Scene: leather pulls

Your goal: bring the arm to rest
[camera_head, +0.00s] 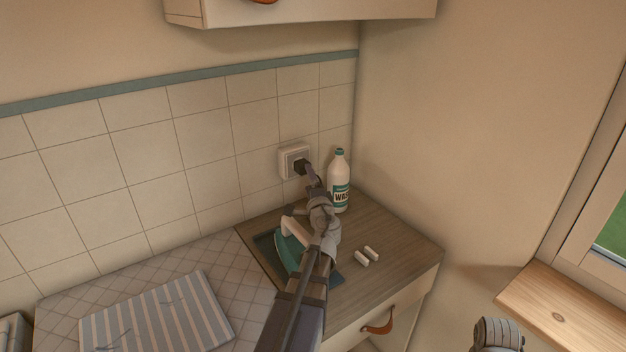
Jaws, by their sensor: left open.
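My left arm reaches from the bottom middle over the wooden counter toward the tiled wall. My left gripper (308,178) is open, at the wall socket (291,153), close to a dark plug (300,166) that sits at the socket. I cannot tell whether the fingers touch the plug. Below the arm, a teal iron (286,250) with a pale handle is partly hidden by it. A grey rounded part at the bottom right looks like my right arm; its gripper is out of view.
A white bottle (340,182) stands close right of my left gripper. Two small white pieces (366,255) lie on the counter (405,248). A striped cloth (160,318) lies at the lower left. A wall cabinet (300,12) hangs above. A drawer with a leather pull (379,325) is below.

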